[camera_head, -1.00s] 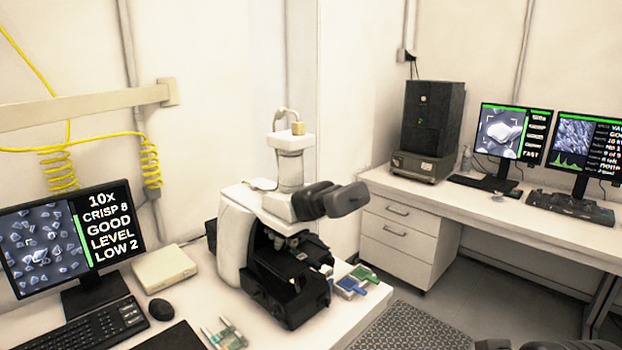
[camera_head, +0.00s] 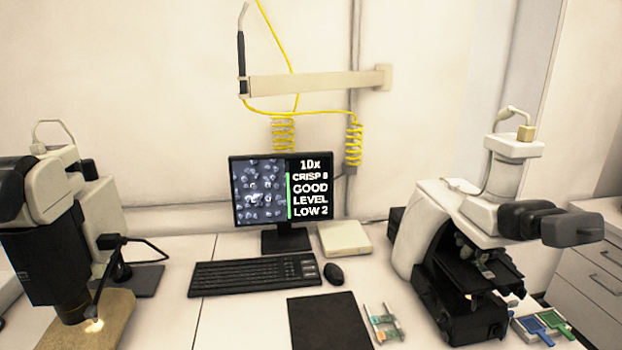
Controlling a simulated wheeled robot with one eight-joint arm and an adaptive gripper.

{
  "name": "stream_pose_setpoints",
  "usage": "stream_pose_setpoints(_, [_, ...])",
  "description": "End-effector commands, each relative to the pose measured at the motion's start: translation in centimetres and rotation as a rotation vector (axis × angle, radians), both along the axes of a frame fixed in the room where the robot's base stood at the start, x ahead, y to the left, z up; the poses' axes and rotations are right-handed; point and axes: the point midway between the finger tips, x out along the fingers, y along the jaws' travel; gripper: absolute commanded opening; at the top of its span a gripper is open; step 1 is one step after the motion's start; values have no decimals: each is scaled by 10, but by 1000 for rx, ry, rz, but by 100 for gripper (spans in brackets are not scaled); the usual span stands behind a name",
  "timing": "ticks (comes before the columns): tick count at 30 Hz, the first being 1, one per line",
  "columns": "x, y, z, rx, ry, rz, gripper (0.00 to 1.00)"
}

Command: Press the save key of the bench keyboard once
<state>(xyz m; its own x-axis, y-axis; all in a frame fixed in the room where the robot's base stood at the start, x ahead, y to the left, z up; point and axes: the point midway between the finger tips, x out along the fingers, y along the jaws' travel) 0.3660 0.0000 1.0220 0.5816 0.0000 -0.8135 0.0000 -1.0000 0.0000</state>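The bench keyboard (camera_head: 254,274) is black and lies on the white bench, in front of a monitor (camera_head: 283,190). The monitor shows a grey particle picture and the words 10x, CRISP 8, GOOD, LEVEL, LOW 2. The key labels are too small to read, so I cannot tell which key is save. My gripper is not in view.
A black mouse (camera_head: 333,273) and a black mat (camera_head: 330,321) lie beside and in front of the keyboard. A microscope (camera_head: 470,240) stands on the right, another instrument (camera_head: 60,230) on the left. Slides (camera_head: 383,323) lie right of the mat. Yellow coiled cables (camera_head: 354,144) hang behind.

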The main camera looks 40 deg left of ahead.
Motion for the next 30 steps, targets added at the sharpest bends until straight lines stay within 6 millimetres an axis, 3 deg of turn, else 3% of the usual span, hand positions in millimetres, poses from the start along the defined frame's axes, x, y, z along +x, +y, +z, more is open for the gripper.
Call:
stream_pose_setpoints(3, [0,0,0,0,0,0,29])
stream_pose_setpoints(7, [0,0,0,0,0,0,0])
stream_pose_setpoints(30, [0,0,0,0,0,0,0])
